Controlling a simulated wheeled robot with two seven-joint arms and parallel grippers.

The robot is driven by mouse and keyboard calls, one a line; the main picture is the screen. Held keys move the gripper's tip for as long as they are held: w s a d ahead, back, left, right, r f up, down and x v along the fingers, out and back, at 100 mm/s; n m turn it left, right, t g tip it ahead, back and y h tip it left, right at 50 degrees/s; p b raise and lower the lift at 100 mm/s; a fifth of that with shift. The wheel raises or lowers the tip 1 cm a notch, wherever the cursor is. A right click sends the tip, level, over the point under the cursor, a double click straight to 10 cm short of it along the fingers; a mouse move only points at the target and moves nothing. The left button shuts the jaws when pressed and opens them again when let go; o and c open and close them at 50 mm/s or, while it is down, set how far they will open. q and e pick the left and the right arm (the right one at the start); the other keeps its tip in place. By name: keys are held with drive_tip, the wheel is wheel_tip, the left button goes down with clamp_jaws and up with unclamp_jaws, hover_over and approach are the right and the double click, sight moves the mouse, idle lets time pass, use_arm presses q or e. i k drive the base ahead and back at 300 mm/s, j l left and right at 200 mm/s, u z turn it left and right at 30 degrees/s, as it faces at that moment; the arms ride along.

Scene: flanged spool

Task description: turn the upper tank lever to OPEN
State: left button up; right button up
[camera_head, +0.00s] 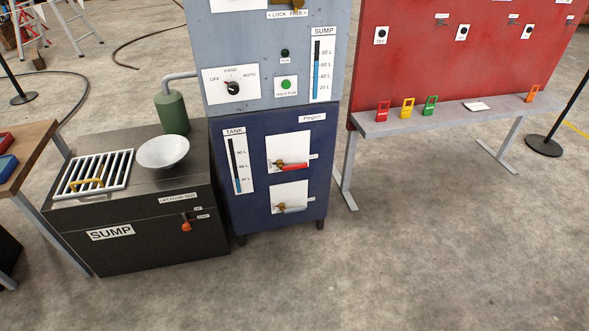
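The blue tank cabinet (262,222) stands in the middle of the view. The upper tank lever (294,167) has a red handle and a brass-coloured pivot on a white plate (290,144). Its handle lies about level, pointing right. A small label (314,156) sits just right of the plate, its text too small to read. The lower lever (292,209) has a pale grey handle, also about level, on a second white plate (290,189). The TANK gauge (238,165) is left of the levers. Neither of my grippers is in view.
A black SUMP box (155,250) with a grate (95,172), white bowl (163,152) and orange-handled lever (186,224) stands left of the cabinet. A grey bench (455,115) before a red board is at right. The floor in front of the cabinet is clear.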

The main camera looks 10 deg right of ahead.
sight(280, 164)
drive_tip(key=i+l+z, duration=0.15)
drive_tip(key=i+l, duration=0.25)
drive_tip(key=i+l+z, duration=0.2)
drive_tip(key=i, duration=0.3)
drive_tip(key=l, duration=0.1)
